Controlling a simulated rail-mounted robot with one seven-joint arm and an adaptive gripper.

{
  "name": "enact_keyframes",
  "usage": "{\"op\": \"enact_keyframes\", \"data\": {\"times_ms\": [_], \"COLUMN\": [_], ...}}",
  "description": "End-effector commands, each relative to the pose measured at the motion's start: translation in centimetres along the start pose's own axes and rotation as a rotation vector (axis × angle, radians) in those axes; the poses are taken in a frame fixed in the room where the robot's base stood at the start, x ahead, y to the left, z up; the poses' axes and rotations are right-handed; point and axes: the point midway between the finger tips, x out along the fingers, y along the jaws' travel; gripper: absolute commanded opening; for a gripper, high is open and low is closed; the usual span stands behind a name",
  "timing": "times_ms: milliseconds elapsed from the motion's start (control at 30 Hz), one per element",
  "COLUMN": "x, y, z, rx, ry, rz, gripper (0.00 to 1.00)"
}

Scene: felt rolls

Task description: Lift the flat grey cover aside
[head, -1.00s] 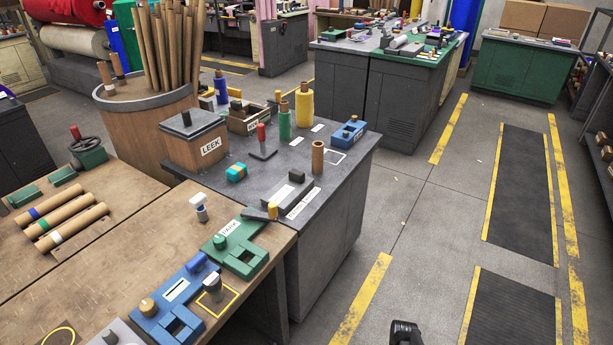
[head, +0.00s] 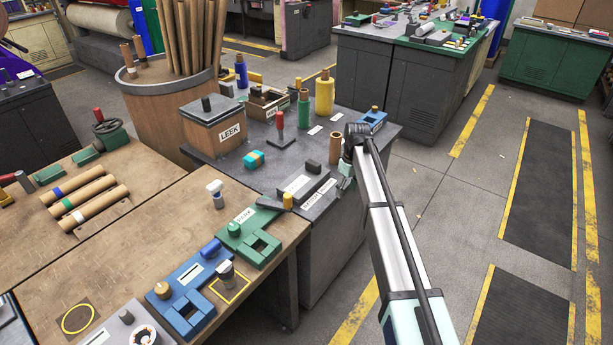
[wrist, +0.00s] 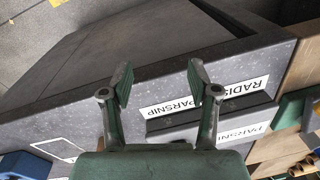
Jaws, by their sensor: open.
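In the wrist view, part of the slab (wrist: 205,121) shows behind my right finger, beside the labels RADISH and PARSNIP. My gripper (wrist: 160,82) is open and empty above the bench's edge. In the head view it is small and partly hidden by my arm, right of the slab and apart from it (head: 345,184).
A LEEK box (head: 212,131) with a grey knobbed lid stands at the bench's left. A brown tube (head: 335,149) stands close behind the slab. A blue fixture (head: 371,121) is at the far right corner. A green fixture (head: 255,247) sits on the wooden table in front.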

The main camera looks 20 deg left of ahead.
Motion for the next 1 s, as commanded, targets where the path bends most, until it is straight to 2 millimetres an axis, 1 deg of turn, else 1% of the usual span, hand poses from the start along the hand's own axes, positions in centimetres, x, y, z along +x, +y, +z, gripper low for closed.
{"op": "enact_keyframes", "data": {"times_ms": [33, 67, 100, 167, 200, 300, 400, 433, 533, 633, 767, 1000], "x": [-3.3, -5.0, -7.2, -10.4, -12.4, -16.5, -19.0, -19.5, -19.8, -18.9, -16.6, -11.9], "y": [-0.2, -0.4, -0.8, -1.6, -2.0, -3.2, -4.1, -4.3, -4.6, -4.6, -4.5, -4.2], "z": [-2.8, -4.0, -5.5, -7.5, -8.7, -10.9, -12.1, -12.3, -12.7, -12.7, -12.9, -13.5], "rx": [-0.04, -0.061, -0.091, -0.132, -0.158, -0.211, -0.244, -0.251, -0.261, -0.262, -0.261, -0.261], "ry": [0.018, 0.027, 0.038, 0.054, 0.063, 0.082, 0.093, 0.096, 0.098, 0.097, 0.096, 0.096], "rz": [0.011, 0.016, 0.023, 0.032, 0.039, 0.051, 0.059, 0.06, 0.061, 0.061, 0.06, 0.06], "gripper": [0.6, 0.6, 0.6, 0.6, 0.6, 0.6, 0.6, 0.6, 0.6, 0.6, 0.6, 0.6]}}
